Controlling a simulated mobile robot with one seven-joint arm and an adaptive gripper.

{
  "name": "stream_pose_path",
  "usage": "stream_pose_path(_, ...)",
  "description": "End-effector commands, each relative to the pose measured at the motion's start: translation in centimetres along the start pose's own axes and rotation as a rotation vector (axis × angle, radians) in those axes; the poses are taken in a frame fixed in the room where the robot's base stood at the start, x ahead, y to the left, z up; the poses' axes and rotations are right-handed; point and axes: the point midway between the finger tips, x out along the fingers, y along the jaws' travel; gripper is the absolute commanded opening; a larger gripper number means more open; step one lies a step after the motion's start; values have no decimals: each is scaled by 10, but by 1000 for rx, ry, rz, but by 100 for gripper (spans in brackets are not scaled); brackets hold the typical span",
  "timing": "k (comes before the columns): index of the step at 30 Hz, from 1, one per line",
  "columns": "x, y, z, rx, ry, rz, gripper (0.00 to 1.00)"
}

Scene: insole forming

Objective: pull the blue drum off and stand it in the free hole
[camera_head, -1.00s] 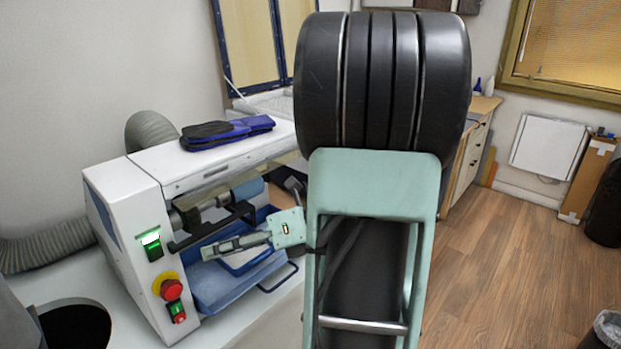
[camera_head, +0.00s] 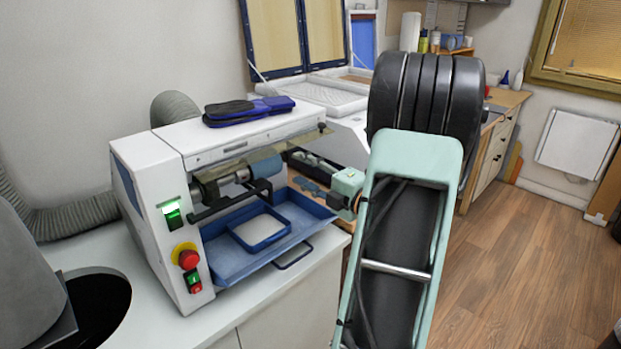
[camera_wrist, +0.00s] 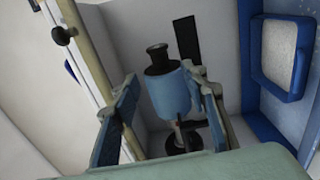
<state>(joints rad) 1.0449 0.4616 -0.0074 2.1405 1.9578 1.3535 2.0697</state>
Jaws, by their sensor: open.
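The blue drum (camera_head: 265,166) sits on the shaft inside the white machine (camera_head: 160,170), with its free end toward the right. In the wrist view the blue drum (camera_wrist: 170,98) shows between the two fingers of my gripper (camera_wrist: 160,77). I cannot make out the free hole.
A blue tray (camera_head: 222,268) with a smaller white-filled tray (camera_head: 238,232) lies under the drum. A dark bar (camera_head: 228,205) runs just below the shaft. A round black opening (camera_head: 100,312) is in the counter at left.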

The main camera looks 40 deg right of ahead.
Motion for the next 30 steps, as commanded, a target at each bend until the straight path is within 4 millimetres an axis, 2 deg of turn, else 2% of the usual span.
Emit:
stream_pose_path(15, 60, 0, 0, -1, 1, -1, 41)
stream_pose_path(21, 72, 0, 0, -1, 1, -1, 41)
stream_pose_path(30, 74, 0, 0, -1, 0, -1, 41)
